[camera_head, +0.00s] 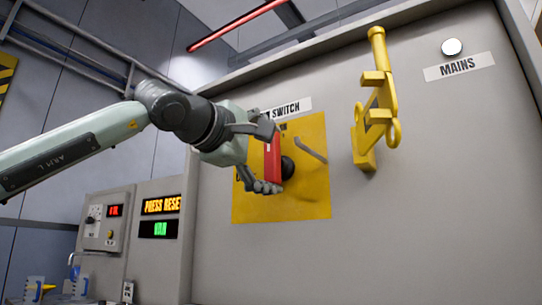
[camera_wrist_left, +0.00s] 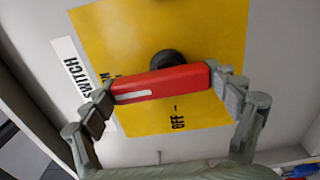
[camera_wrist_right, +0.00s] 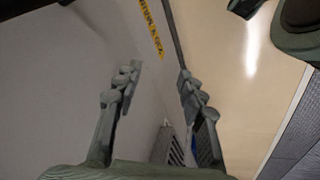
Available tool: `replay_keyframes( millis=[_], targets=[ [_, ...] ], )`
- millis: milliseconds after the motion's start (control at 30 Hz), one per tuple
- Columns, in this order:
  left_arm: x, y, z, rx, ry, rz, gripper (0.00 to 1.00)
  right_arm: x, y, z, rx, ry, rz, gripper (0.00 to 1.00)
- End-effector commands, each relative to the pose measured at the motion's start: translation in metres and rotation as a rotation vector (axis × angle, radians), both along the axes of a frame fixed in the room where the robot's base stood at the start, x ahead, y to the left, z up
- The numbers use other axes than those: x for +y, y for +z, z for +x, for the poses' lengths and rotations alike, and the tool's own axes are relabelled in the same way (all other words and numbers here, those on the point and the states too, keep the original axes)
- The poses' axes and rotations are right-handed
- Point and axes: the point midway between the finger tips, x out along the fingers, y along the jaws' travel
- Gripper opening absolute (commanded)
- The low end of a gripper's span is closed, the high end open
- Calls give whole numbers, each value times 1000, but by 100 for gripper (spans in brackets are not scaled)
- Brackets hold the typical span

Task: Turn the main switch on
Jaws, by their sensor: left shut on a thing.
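The main switch has a red handle (camera_head: 273,160) on a black hub (camera_head: 287,167), mounted on a yellow plate (camera_head: 310,195) on a grey cabinet. In the head view the handle stands roughly upright. My left gripper (camera_head: 267,160) is shut on the red handle, one finger at each end of it. In the left wrist view the red handle (camera_wrist_left: 160,84) lies between the two fingers (camera_wrist_left: 165,98), and "OFF" shows on the plate beside it. The sign above the plate is partly hidden by my gripper. My right gripper (camera_wrist_right: 155,90) is open and empty, away from the switch.
A yellow bracket-like device (camera_head: 375,110) sticks out of the cabinet right of the switch. A round white lamp (camera_head: 452,47) sits above the "MAINS" label (camera_head: 459,66). A smaller control box (camera_head: 105,222) and a "PRESS RESET" display (camera_head: 161,205) are at lower left.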

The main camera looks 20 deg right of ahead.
Motion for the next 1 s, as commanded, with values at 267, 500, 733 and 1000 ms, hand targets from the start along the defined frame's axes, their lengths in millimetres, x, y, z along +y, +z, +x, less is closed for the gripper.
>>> replay_keyframes(
  millis=[267,500,733,1000],
  targets=[
    [0,0,-1,-31,0,24,59,1,-3,0,2,-1,3,40],
    [0,0,-1,-34,0,26,59,1,-3,1,-1,-1,4,40],
    [-1,0,-1,-33,0,26,100,1,-3,1,0,-1,3,40],
    [0,0,-1,-31,0,24,100,1,-2,2,-1,-3,4,40]
  ],
)
